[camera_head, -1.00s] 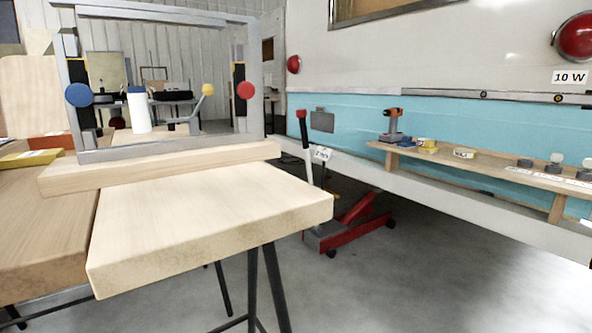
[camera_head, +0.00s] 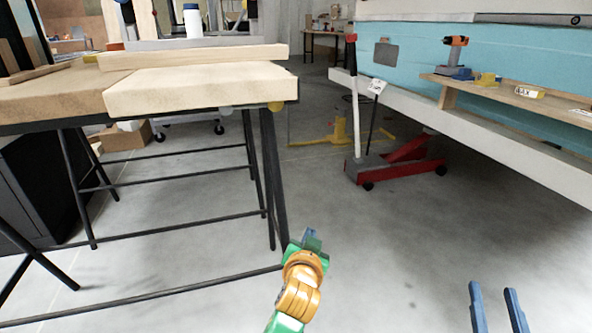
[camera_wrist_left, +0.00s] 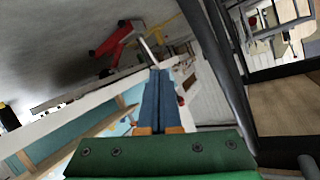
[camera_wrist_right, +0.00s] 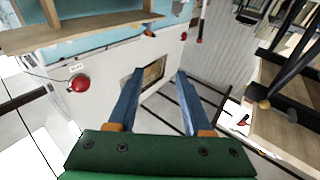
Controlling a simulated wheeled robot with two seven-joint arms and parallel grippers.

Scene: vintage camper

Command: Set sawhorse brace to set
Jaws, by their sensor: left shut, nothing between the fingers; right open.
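The sawhorse under the workbench has black legs (camera_head: 268,180) and thin crossbars (camera_head: 180,223). My right gripper (camera_head: 495,287) is open and empty, low at the right.
A red floor jack (camera_head: 400,165) with a tall handle stands right of the bench. A dark cabinet (camera_head: 40,170) stands at left. The middle floor is clear.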

